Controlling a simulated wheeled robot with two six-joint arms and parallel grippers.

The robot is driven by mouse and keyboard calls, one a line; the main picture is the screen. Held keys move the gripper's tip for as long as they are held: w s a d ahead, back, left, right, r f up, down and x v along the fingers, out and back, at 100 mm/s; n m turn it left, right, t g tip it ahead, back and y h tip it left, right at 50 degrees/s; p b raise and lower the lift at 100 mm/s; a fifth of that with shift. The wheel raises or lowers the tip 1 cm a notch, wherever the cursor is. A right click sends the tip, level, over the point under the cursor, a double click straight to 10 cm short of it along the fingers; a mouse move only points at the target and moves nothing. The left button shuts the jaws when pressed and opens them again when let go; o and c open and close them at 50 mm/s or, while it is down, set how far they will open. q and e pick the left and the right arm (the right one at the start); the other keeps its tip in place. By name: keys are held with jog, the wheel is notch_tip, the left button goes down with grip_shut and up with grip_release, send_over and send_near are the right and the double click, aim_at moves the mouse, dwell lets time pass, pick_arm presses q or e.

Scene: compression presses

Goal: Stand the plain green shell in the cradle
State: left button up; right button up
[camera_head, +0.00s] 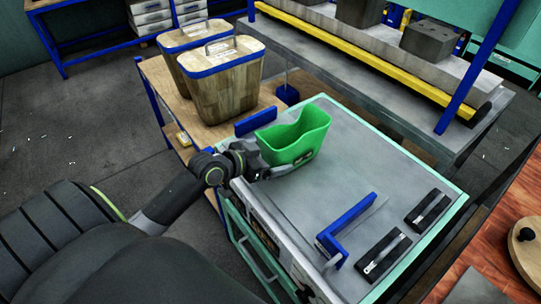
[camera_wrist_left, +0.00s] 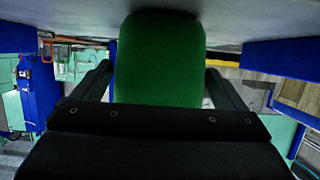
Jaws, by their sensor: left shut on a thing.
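The plain green shell (camera_head: 294,137) is an open-topped bin with a dipped rim, upright over the left part of the grey worktop. My left gripper (camera_head: 268,172) is shut on its lower part. In the left wrist view the shell (camera_wrist_left: 160,55) fills the space between the two dark fingers of my left gripper (camera_wrist_left: 160,85). I cannot tell whether its base touches the worktop. A blue corner bracket (camera_head: 347,224) and a blue bar (camera_head: 257,121) stand on the worktop either side of the shell; I cannot tell if they form the cradle. My right gripper is not in view.
The grey worktop (camera_head: 385,150) has free room right of the shell. Two black latch-like fittings (camera_head: 383,254) lie near its front right. Two wooden bins with blue rims (camera_head: 222,85) stand on a side table behind left. A grey bench with a yellow rail (camera_head: 360,48) runs behind.

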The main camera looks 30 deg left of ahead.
pick_arm(q)
jog(key=o, duration=0.7)
jog(key=shift+f, duration=0.1)
